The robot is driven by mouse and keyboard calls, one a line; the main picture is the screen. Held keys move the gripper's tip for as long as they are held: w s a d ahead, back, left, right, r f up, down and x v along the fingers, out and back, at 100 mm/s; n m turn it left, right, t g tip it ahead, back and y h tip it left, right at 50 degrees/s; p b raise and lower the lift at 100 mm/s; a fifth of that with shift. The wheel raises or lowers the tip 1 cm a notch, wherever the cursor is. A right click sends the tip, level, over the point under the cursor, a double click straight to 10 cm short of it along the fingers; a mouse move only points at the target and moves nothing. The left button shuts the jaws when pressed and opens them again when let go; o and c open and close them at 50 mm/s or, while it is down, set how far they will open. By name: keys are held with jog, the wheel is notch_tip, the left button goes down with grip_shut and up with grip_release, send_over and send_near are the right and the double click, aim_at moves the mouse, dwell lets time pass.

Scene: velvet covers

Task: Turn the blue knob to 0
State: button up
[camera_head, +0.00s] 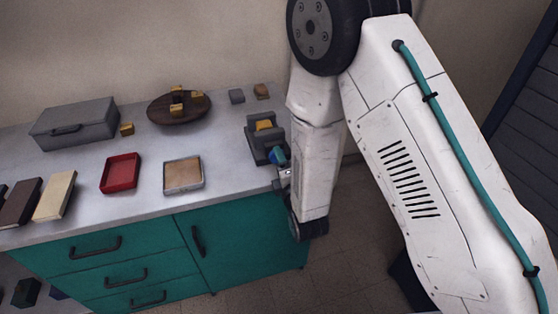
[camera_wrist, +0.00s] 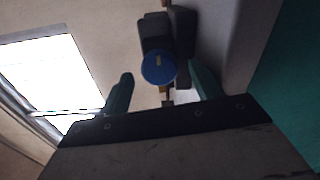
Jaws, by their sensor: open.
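The blue knob (camera_wrist: 159,67) faces the camera in the wrist view, with a short pale mark on its face. It sits on the front of a dark grey block (camera_wrist: 155,30). In the head view the blue knob (camera_head: 277,155) shows at the counter's right end, on the dark grey device (camera_head: 256,146). My gripper (camera_wrist: 160,88) is open, with one teal finger to the left of the knob and one to the right. In the head view my gripper (camera_head: 284,176) is close in front of the knob, partly hidden by my arm. No number scale is readable.
The grey counter (camera_head: 140,205) holds a grey box (camera_head: 75,125), a red tray (camera_head: 121,174), a tan-filled tray (camera_head: 183,175) and a round brown board (camera_head: 162,113) with yellow blocks. Teal drawers (camera_head: 100,262) with dark handles lie below. Floor is open to the right.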

jog(key=v, duration=0.6)
